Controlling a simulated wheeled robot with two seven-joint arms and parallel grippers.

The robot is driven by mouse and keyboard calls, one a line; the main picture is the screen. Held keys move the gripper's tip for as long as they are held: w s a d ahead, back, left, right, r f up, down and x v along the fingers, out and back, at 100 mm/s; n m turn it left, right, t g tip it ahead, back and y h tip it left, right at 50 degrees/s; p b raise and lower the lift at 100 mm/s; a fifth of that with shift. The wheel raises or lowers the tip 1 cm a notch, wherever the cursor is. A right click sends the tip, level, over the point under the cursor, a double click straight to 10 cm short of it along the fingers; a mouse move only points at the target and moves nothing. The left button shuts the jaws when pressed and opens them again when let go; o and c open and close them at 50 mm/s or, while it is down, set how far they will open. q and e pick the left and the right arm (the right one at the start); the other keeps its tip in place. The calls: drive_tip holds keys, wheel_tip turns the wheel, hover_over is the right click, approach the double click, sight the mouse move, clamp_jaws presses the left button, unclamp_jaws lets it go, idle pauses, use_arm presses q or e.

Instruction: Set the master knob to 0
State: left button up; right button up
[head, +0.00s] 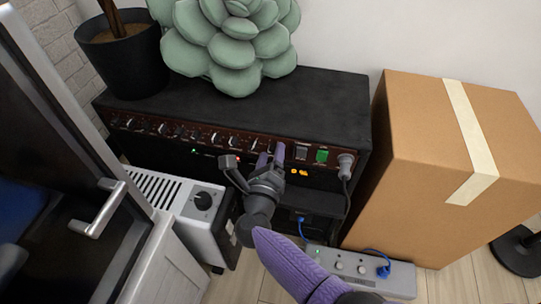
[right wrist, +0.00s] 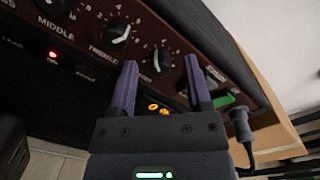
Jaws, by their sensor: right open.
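The black amplifier (head: 230,110) has a dark red panel with a row of knobs. In the right wrist view, one knob (right wrist: 162,60) lies just beyond and between my fingertips. It has a white pointer line, but its exact setting and its partly hidden label are too small to read, so I cannot tell whether it is the master knob. A treble knob (right wrist: 117,31) sits to its left. My right gripper (head: 271,154) is open at the panel's right part, its two purple fingers apart; it also shows in the right wrist view (right wrist: 160,70). My left gripper is out of view.
A green lit switch (head: 321,156) and a plugged cable (head: 346,162) are right of the gripper. A cardboard box (head: 440,150) stands close on the right. A plant pot (head: 122,62) and succulent (head: 232,50) stand on top. A power strip (head: 350,268) lies below.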

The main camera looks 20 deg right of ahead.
clamp_jaws()
idle(0.3)
drive_tip(key=shift+n+p, duration=0.35)
drive_tip(key=shift+n, duration=0.35)
drive_tip(key=n+p, duration=0.1)
drive_tip(key=n, duration=0.2)
drive_tip(key=shift+r+n, duration=0.1)
drive_tip(key=shift+n, duration=0.2)
drive_tip(key=n+p, duration=0.1)
drive_tip(key=n, duration=0.3)
drive_tip(key=shift+n, duration=1.1)
drive_tip(key=shift+n+p, duration=0.35)
drive_tip(key=shift+n, duration=0.05)
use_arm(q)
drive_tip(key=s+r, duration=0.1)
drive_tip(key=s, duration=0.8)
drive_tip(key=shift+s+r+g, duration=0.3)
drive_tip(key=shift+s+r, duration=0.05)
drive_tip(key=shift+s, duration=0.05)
use_arm(e)
drive_tip(key=n, duration=0.5)
drive_tip(key=shift+g, duration=0.4)
use_arm(q)
drive_tip(key=shift+p, duration=0.3)
use_arm(e)
drive_tip(key=shift+n, duration=0.3)
